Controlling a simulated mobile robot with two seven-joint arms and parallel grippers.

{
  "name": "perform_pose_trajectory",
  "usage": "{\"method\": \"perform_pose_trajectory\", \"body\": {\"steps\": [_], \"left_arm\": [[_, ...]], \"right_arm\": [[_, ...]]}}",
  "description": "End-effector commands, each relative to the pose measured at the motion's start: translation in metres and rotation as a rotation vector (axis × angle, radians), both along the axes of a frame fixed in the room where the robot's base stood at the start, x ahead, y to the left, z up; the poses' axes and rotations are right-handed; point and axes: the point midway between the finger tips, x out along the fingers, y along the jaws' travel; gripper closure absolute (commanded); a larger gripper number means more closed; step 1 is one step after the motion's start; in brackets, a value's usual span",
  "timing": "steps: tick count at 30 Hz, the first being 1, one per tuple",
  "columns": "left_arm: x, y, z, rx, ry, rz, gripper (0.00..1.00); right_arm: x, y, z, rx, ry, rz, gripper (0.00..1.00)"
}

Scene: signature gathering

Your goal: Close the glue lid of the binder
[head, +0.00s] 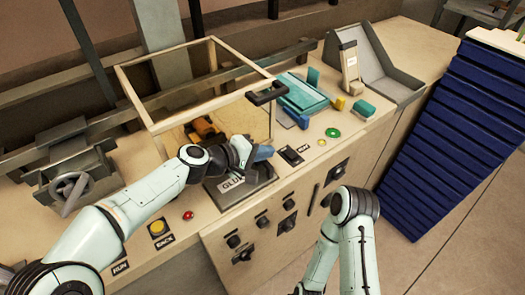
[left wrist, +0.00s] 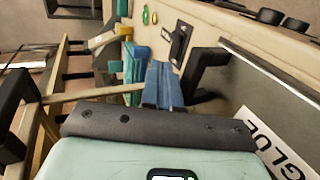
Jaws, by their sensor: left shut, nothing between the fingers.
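The binder's glue lid (head: 257,187) is a dark grey panel with a white "GLUE" label, partly hidden behind my left arm in the head view. In the left wrist view, the glue lid (left wrist: 240,92) fills the right side, with a black handle (left wrist: 207,70) at its edge. I cannot tell whether the lid is fully down. My left gripper (head: 265,153) is shut and empty, just above the lid's far edge. Its blue fingers (left wrist: 163,85) show beside the black handle; contact is unclear.
A clear wood-framed cover (head: 213,40) with a black handle (head: 268,92) stands behind the gripper. Buttons and a black switch (head: 291,156) are on the worktop. A teal tray (head: 303,94) is farther right.

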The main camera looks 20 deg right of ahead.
Motion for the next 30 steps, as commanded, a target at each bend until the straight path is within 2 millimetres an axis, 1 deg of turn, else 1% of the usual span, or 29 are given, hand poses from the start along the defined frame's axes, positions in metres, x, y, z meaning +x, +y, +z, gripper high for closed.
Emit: {"method": "perform_pose_trajectory", "body": {"steps": [12,14,16,20,22,30], "left_arm": [[0.0,0.0,0.0,0.0,0.0,0.0,1.0],[0.001,0.0,0.002,0.0,-0.001,0.0,1.0],[0.002,0.001,0.009,-0.001,-0.002,0.0,1.0],[0.007,0.004,0.033,0.0,-0.006,0.0,1.0],[0.011,0.006,0.05,0.0,-0.009,-0.001,1.0],[0.009,0.005,0.109,-0.001,-0.008,0.0,1.0]], "right_arm": [[0.0,0.0,0.0,0.0,0.0,0.0,0.24],[0.001,0.0,0.002,0.0,-0.001,0.0,0.24],[0.004,0.0,0.007,0.0,-0.005,0.001,0.24],[0.017,0.0,0.025,0.0,-0.019,0.0,0.24],[0.028,0.0,0.038,0.0,-0.031,0.0,0.24],[0.044,0.0,0.054,0.0,-0.049,0.0,0.24]]}}
